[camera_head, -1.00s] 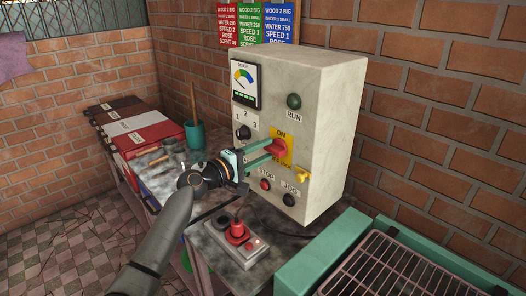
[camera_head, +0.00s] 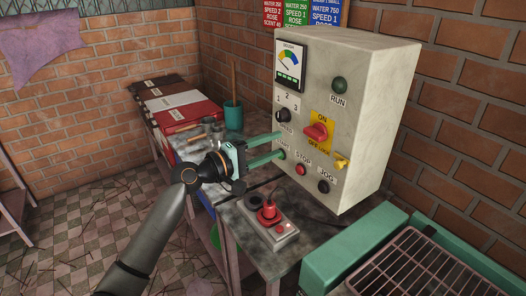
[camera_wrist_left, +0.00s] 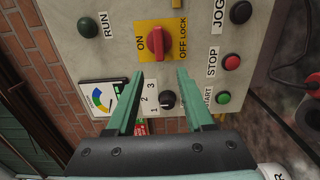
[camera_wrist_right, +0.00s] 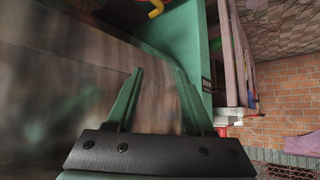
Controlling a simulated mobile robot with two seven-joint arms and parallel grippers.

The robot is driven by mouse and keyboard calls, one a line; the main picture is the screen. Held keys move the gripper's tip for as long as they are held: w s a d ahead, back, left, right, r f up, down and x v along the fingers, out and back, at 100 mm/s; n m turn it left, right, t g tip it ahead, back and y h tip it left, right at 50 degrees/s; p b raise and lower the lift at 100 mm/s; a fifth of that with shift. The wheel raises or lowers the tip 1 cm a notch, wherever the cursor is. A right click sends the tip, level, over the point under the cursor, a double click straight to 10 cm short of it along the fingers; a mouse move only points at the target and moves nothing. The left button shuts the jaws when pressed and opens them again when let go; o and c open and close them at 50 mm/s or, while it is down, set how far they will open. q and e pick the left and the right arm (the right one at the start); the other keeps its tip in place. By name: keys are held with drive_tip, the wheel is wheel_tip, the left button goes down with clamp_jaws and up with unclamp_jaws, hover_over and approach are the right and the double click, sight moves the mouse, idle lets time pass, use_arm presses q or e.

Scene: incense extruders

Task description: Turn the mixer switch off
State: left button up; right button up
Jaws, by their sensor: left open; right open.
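The mixer switch is a red rotary knob (camera_head: 316,131) on a yellow plate marked ON and OFF LOCK, on the front of a pale control box (camera_head: 350,75). It also shows in the left wrist view (camera_wrist_left: 155,42), its grip bar lying across the line between the two labels. My left gripper (camera_head: 281,145) is open and empty, left of the knob and apart from it. In the left wrist view, its fingers (camera_wrist_left: 161,74) point at the panel with the black speed selector (camera_wrist_left: 167,100) between them. My right gripper (camera_wrist_right: 159,72) is open and empty, away from the panel.
A yellow part (camera_head: 342,162) sticks out right of the plate. Start, red stop (camera_head: 300,169) and black jog (camera_head: 323,186) buttons sit below. A small box with a red-topped part (camera_head: 267,213) stands on the table. A green frame with a grille (camera_head: 425,270) is at lower right.

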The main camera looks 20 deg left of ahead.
use_arm(q)
drive_tip(key=shift+v, duration=1.25)
drive_tip(key=s+d+f+m+g+y, duration=0.2)
drive_tip(key=s+f+y, duration=0.15)
drive_tip(key=f, duration=1.15)
drive_tip(key=s+d+f+m+g+y, duration=0.1)
drive_tip(key=s+f+m, duration=0.4)
drive_tip(key=s+f, duration=0.6)
drive_tip(key=s+d+f+m+g+y, duration=0.2)
drive_tip(key=s+f+m, duration=0.4)
drive_tip(key=s+f, duration=0.5)
drive_tip(key=s+d+y, duration=0.1)
drive_tip(key=s, duration=0.4)
drive_tip(key=shift+f+g, duration=0.25)
drive_tip(key=shift+g, duration=0.05)
